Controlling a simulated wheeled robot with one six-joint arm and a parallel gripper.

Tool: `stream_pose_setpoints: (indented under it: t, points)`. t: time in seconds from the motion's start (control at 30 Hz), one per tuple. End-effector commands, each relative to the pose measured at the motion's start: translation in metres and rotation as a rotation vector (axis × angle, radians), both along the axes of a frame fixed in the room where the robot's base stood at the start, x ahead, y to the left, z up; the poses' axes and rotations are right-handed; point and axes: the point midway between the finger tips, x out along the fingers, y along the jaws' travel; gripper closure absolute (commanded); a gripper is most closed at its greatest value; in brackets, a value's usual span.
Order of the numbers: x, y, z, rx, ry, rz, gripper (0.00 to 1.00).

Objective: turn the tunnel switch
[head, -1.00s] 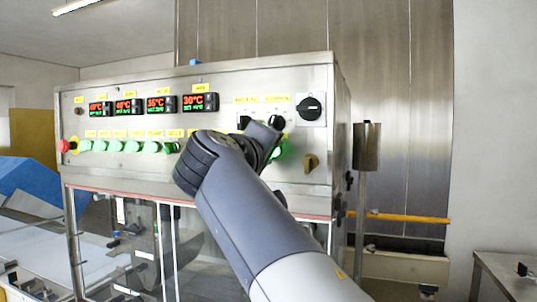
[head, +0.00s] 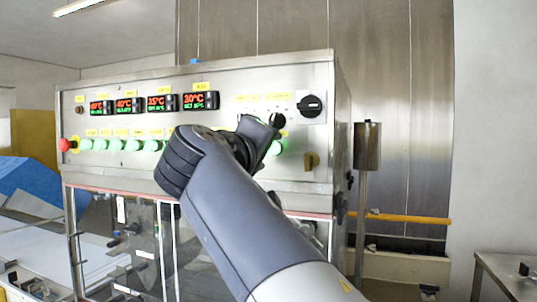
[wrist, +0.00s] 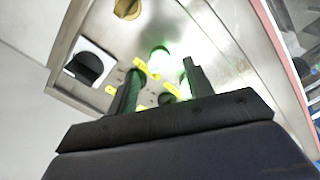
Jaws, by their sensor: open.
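The tunnel switch cannot be singled out by label, as the yellow labels are too small to read. A small black knob (head: 277,120) shows on the steel panel, just beyond my gripper (head: 262,134) in the head view. In the wrist view, my gripper (wrist: 164,68) is open and empty, its two dark fingers pointing at the panel. A small black knob (wrist: 167,99) shows between the fingers, low and partly hidden. Contact with it cannot be told. My arm hides part of the panel's lower row.
A large black rotary switch (head: 311,106) on a white plate and a brass-coloured knob (head: 311,161) sit at the panel's right. Green lit buttons (head: 133,145) and a red emergency button (head: 65,145) are at left. A steel post (head: 366,150) stands right of the machine.

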Motion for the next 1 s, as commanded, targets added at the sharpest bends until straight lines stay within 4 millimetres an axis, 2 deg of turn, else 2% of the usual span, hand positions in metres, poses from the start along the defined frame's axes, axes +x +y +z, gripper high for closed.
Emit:
stream_pose_setpoints:
  t: [0.2,0.4,0.63,1.0]
  points:
    - [-0.04,0.016,-0.002,0.0,0.0,0.006,0.51]
    - [-0.064,0.024,-0.001,0.0,0.0,0.002,0.51]
    - [-0.074,0.027,-0.001,0.0,0.001,0.0,0.51]
    - [-0.071,0.026,0.0,0.0,0.0,-0.001,0.51]
